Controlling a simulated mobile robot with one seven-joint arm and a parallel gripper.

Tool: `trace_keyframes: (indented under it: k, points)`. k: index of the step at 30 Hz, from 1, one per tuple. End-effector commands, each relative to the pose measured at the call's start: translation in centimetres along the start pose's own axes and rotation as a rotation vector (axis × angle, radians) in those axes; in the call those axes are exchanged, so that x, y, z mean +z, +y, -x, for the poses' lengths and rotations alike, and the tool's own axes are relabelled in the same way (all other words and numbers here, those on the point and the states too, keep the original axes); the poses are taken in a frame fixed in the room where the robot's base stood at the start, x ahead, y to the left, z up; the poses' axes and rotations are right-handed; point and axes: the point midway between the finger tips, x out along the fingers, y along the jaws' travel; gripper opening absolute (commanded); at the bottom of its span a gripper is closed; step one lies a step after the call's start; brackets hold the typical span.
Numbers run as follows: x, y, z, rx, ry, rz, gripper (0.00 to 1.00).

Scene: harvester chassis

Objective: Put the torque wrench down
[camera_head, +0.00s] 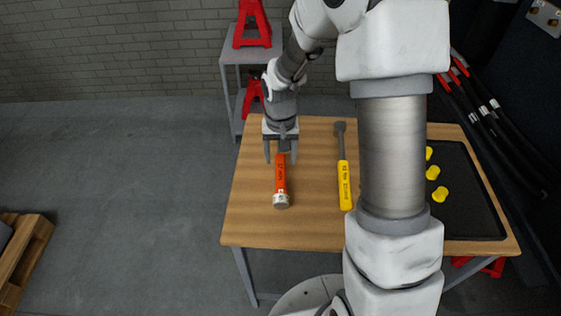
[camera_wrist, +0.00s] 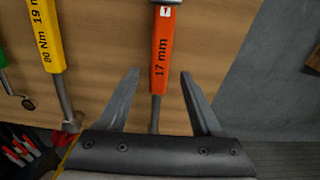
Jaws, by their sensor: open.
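An orange-handled torque wrench marked 17 mm (camera_head: 281,188) appears to lie on the wooden table (camera_head: 310,225), its grey end cap toward the near edge. It also shows in the wrist view (camera_wrist: 163,50). My gripper (camera_head: 281,158) is open over its far part, one finger on each side of it. In the wrist view my fingers (camera_wrist: 160,72) stand apart from the handle with gaps on both sides. The wrench's head is hidden by my gripper. A yellow-handled torque wrench (camera_head: 345,185) lies to the right; it also shows in the wrist view (camera_wrist: 47,35).
A black tray (camera_head: 470,205) with yellow caps (camera_head: 440,194) is at the table's right, partly behind my arm. A grey shelf (camera_head: 252,56) with red jack stands (camera_head: 252,24) is beyond the table. A wooden pallet (camera_head: 28,255) lies at lower left. Bare tabletop separates the wrenches.

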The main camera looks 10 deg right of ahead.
Motion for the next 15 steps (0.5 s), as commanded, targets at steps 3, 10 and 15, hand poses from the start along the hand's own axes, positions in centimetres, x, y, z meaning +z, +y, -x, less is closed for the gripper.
trace_keyframes:
  k: [3,10,15]
  points:
    - [-0.1,0.0,3.1,-0.002,0.005,-0.002,0.66]
    - [-0.1,0.0,6.8,-0.001,0.002,-0.001,0.66]
    - [0.1,0.1,8.1,0.000,0.006,0.001,0.66]
